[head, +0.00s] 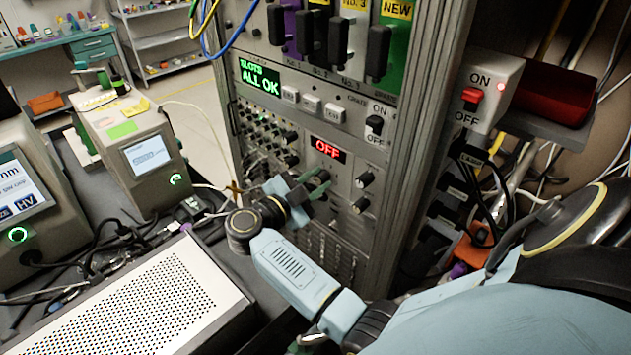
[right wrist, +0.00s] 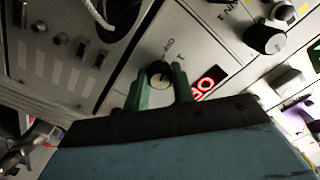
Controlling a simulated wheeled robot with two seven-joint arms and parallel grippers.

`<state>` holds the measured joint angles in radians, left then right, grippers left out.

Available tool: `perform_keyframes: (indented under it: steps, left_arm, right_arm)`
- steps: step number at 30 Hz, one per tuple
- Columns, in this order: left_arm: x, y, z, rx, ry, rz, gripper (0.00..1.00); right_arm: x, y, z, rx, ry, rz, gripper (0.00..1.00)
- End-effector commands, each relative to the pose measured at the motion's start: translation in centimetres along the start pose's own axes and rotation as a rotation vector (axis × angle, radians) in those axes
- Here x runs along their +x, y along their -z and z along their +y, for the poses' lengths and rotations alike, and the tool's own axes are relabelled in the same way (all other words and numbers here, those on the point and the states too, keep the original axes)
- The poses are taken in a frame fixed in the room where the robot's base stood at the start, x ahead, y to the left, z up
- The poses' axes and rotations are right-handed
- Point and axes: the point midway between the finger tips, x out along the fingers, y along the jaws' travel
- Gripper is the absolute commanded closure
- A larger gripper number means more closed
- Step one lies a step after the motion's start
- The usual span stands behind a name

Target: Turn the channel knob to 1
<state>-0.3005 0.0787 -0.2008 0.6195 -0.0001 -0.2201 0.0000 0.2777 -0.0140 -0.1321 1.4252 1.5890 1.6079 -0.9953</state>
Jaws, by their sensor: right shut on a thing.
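The channel knob (right wrist: 158,72), a dark knob with a pale face, sits between the green fingers of my right gripper (right wrist: 158,92) in the right wrist view. The gripper is shut on it. Labels beside the knob read OFF and 1; its exact pointer direction is too small to tell. In the head view, my right gripper (head: 318,184) is at the rack panel, below the red display (head: 328,150), and hides the knob. That display reads OFF. In the right wrist view the display (right wrist: 207,82) is partly hidden by a finger. My left gripper is not in view.
Two more knobs (head: 364,179) sit to the right of the gripper on the same panel. A green screen (head: 260,78) reads ALL OK above. A perforated metal box (head: 150,305) and cables lie on the bench at left.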

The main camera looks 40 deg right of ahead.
Motion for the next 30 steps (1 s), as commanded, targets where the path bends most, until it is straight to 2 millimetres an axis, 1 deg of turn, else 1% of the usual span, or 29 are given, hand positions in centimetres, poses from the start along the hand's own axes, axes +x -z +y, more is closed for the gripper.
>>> perform_keyframes:
  steps: [5,11,30]
  left_arm:
    - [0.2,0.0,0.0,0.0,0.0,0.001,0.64]
    - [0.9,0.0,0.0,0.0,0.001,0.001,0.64]
    - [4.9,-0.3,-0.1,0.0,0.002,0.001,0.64]
  right_arm:
    - [-0.1,-0.1,0.1,0.028,0.0,-0.001,0.98]
    - [-0.1,-0.2,0.2,0.125,0.0,-0.001,0.98]
    - [-0.1,-0.2,0.2,0.629,0.003,0.004,0.98]
